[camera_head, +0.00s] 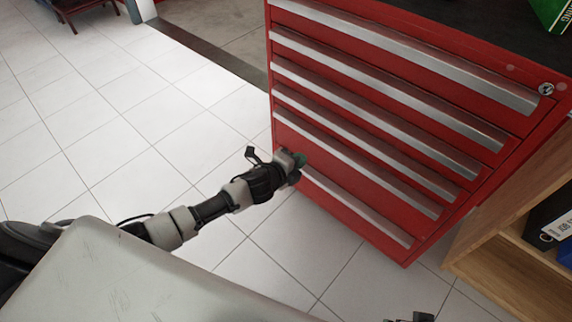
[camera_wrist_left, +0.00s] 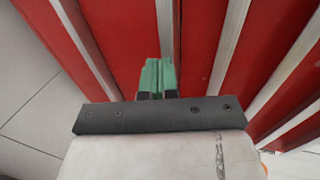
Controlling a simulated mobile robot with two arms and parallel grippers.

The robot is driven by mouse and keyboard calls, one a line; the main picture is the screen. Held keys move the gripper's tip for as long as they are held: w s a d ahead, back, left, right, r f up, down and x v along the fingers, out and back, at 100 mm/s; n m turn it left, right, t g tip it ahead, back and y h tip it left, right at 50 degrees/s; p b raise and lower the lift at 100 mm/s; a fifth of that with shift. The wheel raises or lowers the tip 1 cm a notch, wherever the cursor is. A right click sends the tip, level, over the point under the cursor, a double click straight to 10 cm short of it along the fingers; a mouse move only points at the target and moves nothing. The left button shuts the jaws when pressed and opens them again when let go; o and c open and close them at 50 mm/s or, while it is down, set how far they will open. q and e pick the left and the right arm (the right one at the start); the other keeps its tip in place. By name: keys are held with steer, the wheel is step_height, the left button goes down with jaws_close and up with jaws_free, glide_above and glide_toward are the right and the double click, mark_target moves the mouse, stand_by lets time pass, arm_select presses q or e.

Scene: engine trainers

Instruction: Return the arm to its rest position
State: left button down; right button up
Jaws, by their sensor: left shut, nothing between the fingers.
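My left arm reaches in from the left in the head view. Its gripper (camera_head: 300,160) is shut and empty, with green fingertips in front of the lower left part of the red drawer cabinet (camera_head: 330,167). In the left wrist view the green fingers (camera_wrist_left: 157,76) are together, pointing at the red cabinet front (camera_wrist_left: 205,40) and its metal handle strips. I cannot tell whether the fingertips touch the cabinet.
The cabinet's drawers look closed. A wooden shelf (camera_head: 525,272) with binders stands at the right. A green box (camera_head: 552,12) lies on the cabinet's dark top. White floor tiles (camera_head: 130,110) lie open at the left. A small dark part shows at the bottom edge.

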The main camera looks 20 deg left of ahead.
arm_select(q)
steer(key=v, duration=0.5)
steer(key=shift+s+r+p, duration=0.1)
steer(key=shift+r+p, duration=0.05)
steer(key=shift+p, duration=0.2)
arm_select(e)
steer(key=f, duration=0.4)
steer(key=shift+s, duration=0.25)
